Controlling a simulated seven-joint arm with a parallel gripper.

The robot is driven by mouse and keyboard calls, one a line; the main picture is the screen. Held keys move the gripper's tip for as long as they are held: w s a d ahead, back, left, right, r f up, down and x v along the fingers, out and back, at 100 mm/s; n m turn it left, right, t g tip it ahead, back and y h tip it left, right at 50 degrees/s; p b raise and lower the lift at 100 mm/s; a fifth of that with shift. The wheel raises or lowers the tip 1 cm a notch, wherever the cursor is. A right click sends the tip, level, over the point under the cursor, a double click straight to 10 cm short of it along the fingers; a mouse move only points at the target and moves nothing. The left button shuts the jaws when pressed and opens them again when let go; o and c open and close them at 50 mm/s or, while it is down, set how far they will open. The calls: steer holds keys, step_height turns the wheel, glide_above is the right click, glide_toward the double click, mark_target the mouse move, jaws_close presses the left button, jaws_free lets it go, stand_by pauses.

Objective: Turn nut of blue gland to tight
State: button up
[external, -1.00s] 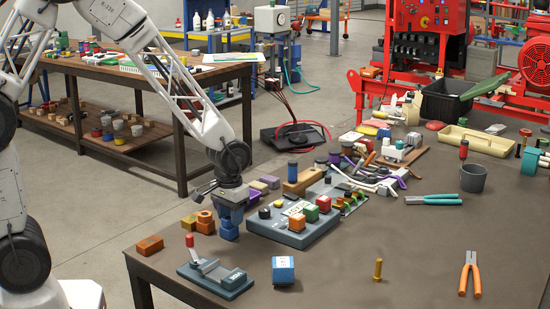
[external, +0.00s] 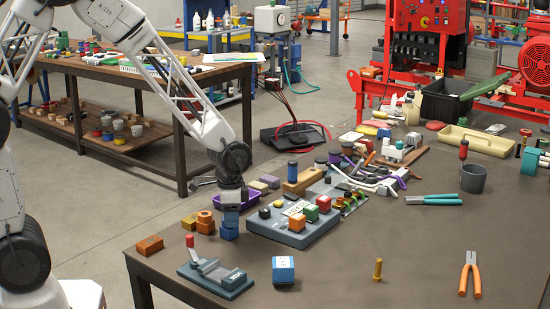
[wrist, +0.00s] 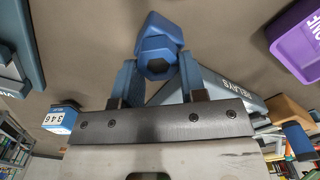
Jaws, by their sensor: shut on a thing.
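The blue gland (external: 229,231) stands on the table under my gripper, left of the grey panel box. In the wrist view the gland (wrist: 160,27) shows at the top centre, with its hexagonal nut (wrist: 156,68) nearest the camera. My gripper (external: 231,211) points down over it. In the wrist view its two blue-grey fingers (wrist: 158,75) lie on opposite sides of the nut and are shut on it. How tight the nut sits cannot be seen.
An orange gland (external: 205,222) stands close on the left. The grey panel box (external: 291,237) with coloured buttons is close on the right, and a purple bin (wrist: 298,42) is nearby. A toggle clamp (external: 216,279) and a blue-white block (external: 283,270) stand in front.

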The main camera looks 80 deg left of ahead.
steer(key=m, duration=0.4)
steer(key=shift+s+d+m, duration=0.1)
steer(key=shift+d+m, duration=0.1)
steer(key=shift+m, duration=0.2)
steer(key=m, duration=0.5)
steer(key=shift+s+d, duration=0.1)
steer(key=shift+d, duration=0.05)
steer(key=o, duration=0.9)
steer(key=shift+o, duration=0.2)
steer(key=shift+r, duration=3.85)
